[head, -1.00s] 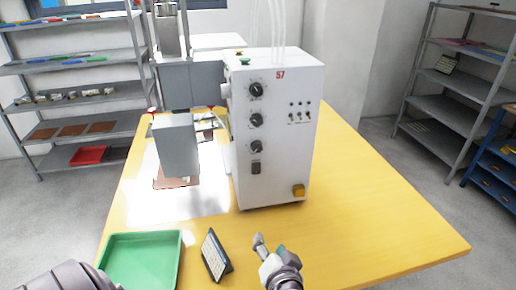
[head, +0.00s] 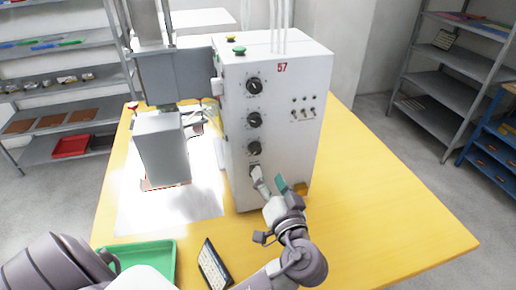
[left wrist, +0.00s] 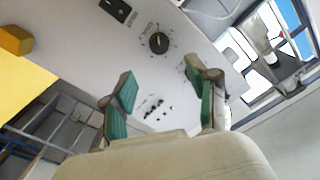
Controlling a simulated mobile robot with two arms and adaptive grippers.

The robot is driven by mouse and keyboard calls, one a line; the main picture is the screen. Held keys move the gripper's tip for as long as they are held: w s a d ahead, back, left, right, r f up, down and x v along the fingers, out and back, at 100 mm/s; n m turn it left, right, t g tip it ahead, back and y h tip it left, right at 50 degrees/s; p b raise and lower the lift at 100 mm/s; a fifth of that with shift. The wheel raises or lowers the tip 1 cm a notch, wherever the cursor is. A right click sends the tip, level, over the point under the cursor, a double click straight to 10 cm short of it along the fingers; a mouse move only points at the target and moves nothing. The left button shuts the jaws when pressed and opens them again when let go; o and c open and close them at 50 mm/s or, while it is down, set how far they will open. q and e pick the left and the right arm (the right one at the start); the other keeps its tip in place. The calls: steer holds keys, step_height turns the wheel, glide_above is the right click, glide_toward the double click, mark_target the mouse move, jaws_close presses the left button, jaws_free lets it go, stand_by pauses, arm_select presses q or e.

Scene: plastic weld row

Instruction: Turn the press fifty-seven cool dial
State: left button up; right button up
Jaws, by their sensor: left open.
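The press (head: 290,110) is a white box marked 57 in red. Its front has three black dials in a column: top (head: 254,86), middle (head: 255,120) and bottom (head: 254,148). Their labels are too small to read in the head view. The left wrist view shows one black dial (left wrist: 158,43) above and between my fingertips, its small label not clearly legible. My left gripper (head: 270,182) is open and empty, just below the bottom dial in the head view; its green-padded fingers show in the left wrist view (left wrist: 160,78). My right gripper is not in view.
Toggle switches (head: 303,113) sit right of the dials. A rocker switch (left wrist: 116,9) and a yellow block (left wrist: 14,40) show in the left wrist view. A green tray (head: 150,256) and a dark-framed panel (head: 215,264) are on the yellow table (head: 390,220). The table's right side is clear.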

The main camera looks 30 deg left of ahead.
mark_target(257, 151)
arm_select(q)
steer(key=p+x, duration=0.2)
steer(key=x, duration=0.6)
steer(key=shift+w+a, duration=0.1)
steer(key=shift+a, duration=0.15)
steer(key=shift+w+a, duration=0.45)
steer(key=shift+a, duration=0.1)
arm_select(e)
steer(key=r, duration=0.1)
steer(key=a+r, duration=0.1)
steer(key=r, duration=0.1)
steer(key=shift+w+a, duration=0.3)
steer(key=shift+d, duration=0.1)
arm_select(q)
steer(key=c, duration=0.4)
jaws_close()
steer(key=shift+p, duration=0.3)
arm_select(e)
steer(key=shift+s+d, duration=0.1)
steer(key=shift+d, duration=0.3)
